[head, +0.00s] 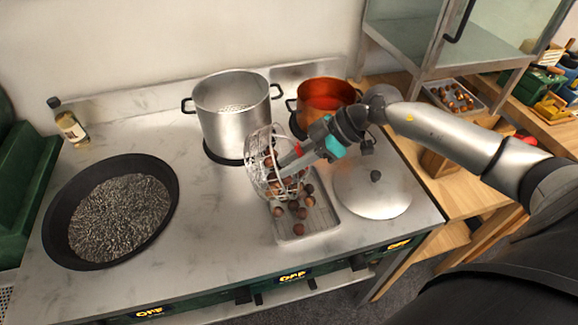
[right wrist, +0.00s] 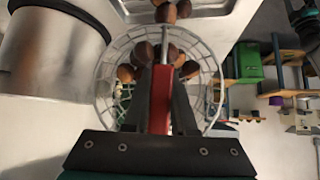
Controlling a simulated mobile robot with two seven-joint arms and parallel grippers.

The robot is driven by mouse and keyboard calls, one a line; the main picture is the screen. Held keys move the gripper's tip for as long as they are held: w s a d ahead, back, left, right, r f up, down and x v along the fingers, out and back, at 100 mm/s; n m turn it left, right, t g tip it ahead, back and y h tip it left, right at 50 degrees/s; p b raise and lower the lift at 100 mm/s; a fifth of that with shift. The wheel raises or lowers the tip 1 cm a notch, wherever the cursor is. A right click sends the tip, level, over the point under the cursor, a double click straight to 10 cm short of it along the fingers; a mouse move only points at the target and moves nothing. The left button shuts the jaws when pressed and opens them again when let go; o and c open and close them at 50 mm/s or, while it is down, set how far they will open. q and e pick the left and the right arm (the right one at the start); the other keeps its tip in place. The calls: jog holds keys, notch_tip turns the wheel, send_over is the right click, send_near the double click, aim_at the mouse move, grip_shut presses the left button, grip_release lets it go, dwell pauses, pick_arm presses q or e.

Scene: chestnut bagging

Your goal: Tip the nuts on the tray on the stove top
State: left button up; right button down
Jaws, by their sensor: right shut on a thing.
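My right gripper (head: 300,156) is shut on the red handle (right wrist: 160,100) of a wire basket strainer (head: 259,165). The strainer is tipped on its side above a grey metal tray (head: 322,226) on the stove top. Brown nuts show inside the wire bowl, and several nuts (head: 297,207) lie on the tray or drop toward it just below the rim. In the right wrist view the round wire rim (right wrist: 103,75) surrounds the fingers, with nuts (right wrist: 140,55) around the handle. My left gripper is not in view.
A steel pot (head: 230,125) stands just behind the strainer and a copper pot (head: 318,100) behind the gripper. A steel lid (head: 372,192) lies right of the tray. A wide black pan (head: 60,225) is at left, with a bottle (head: 70,125) behind it.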

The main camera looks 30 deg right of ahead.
jog(key=shift+s+d+f+y+b, duration=0.1)
jog(key=shift+d+f+y+b, duration=0.15)
jog(key=shift+b, duration=0.6)
jog(key=d+t+y+b, duration=0.1)
jog(key=s+t+y+b, duration=0.1)
jog(key=y+b, duration=0.1)
jog(key=d+y+b, duration=0.1)
jog(key=y, duration=0.1)
jog(key=shift+s+d+f+t, duration=0.1)
jog(key=shift+s+d+t, duration=0.1)
jog(key=shift+d+t, duration=0.2)
jog(key=shift+s+d+f+t+y+b, duration=0.2)
jog(key=shift+d+t+y+b, duration=0.25)
jog(key=shift+y+b, duration=0.55)
jog(key=shift+s+d+f+t+y+b, duration=0.1)
jog(key=shift+s+d+t+y+b, duration=0.25)
jog(key=shift+t+y+b, duration=0.6)
jog(key=shift+g+b, duration=0.3)
jog(key=shift+g, duration=0.1)
jog(key=shift+r, duration=0.1)
